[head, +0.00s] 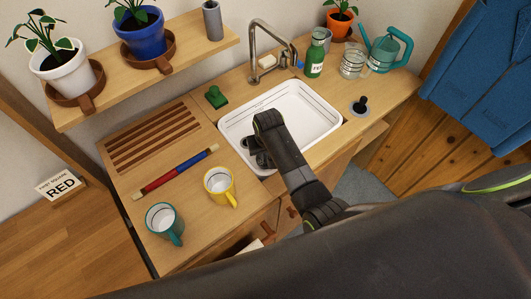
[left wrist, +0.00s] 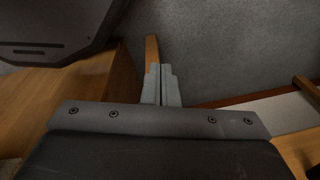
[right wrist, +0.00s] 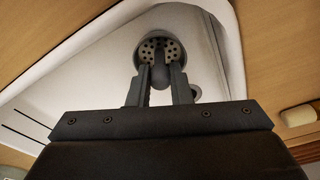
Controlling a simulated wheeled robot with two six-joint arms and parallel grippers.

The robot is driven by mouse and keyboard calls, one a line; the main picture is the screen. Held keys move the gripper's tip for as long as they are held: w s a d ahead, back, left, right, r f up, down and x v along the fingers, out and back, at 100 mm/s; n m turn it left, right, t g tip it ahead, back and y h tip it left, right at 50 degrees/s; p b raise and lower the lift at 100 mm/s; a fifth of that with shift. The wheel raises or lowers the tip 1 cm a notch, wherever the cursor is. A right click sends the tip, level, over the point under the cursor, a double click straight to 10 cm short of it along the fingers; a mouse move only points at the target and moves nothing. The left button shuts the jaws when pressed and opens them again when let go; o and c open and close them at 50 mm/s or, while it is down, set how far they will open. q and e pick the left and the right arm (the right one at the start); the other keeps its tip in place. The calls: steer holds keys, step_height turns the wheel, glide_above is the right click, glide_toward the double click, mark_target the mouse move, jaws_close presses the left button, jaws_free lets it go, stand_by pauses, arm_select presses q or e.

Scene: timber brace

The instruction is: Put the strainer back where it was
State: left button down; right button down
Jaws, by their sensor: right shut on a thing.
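The strainer (right wrist: 152,46), a round grey piece with dark holes, shows in the right wrist view at the fingertips of my right gripper (right wrist: 162,78). The fingers are shut on its dark knob. In the head view my right gripper (head: 258,152) is low over the near left part of the white sink (head: 315,100) and mostly hides the strainer. A round ring (right wrist: 196,93), partly hidden, shows beside the right finger. My left gripper (left wrist: 162,85) has its fingers together, pointing over a grey floor; it is not visible in the head view.
A black-knobbed stopper (head: 360,105) stands on the counter right of the sink. Yellow (head: 219,187) and teal (head: 163,222) mugs and a red-blue rod (head: 176,172) lie left. The faucet (head: 254,50), green bottle (head: 315,58) and jars (head: 352,63) stand behind.

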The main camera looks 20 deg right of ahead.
steer(key=shift+s+f, duration=0.1)
steer(key=shift+f, duration=0.3)
steer(key=c, duration=1.3)
jaws_free()
steer(key=r, duration=0.4)
steer(key=s+r, duration=0.1)
steer(key=r, duration=0.7)
steer(key=shift+s+p, duration=0.3)
steer(key=shift+s, duration=0.05)
